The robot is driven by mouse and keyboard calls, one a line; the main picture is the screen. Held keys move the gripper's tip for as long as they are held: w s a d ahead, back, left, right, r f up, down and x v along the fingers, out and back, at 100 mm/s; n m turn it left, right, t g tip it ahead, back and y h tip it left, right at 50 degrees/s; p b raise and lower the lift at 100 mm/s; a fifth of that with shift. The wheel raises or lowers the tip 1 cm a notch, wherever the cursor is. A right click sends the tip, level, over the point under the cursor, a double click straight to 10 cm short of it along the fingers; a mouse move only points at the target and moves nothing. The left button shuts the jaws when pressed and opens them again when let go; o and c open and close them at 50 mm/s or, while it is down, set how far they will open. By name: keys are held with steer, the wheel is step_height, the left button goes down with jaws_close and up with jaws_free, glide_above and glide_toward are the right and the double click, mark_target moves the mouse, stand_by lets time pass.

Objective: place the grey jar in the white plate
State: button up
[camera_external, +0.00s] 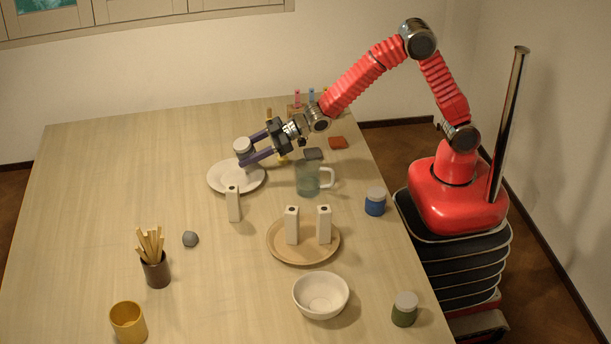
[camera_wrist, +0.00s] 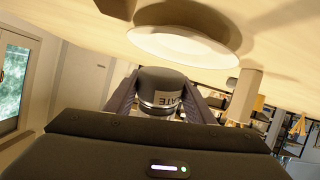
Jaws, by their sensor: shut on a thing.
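The grey jar (camera_external: 242,146) is between the fingers of my gripper (camera_external: 252,152), which is shut on it, above the white plate. In the wrist view the jar (camera_wrist: 162,92) shows a dark body with lettering on it, held between both fingers (camera_wrist: 160,100). The white plate (camera_external: 226,184) lies flat on the table, below the held jar, and nothing else shows on it. It also shows in the wrist view (camera_wrist: 185,45). The exact gap between jar and plate is hard to tell.
A white bottle-like block (camera_external: 233,205) stands just in front of the plate. A glass mug (camera_external: 308,180) stands to its right. A wooden tray (camera_external: 303,258) holds two similar blocks. A blue jar (camera_external: 375,203) is near the right edge.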

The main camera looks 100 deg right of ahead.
mark_target(248, 172)
steer(key=shift+f, duration=2.25)
steer(key=shift+f, duration=0.15)
steer(key=o, duration=1.3)
steer(key=shift+f, duration=0.1)
steer(key=shift+o, duration=0.2)
steer(key=shift+v, duration=6.9)
steer(key=shift+d, duration=0.1)
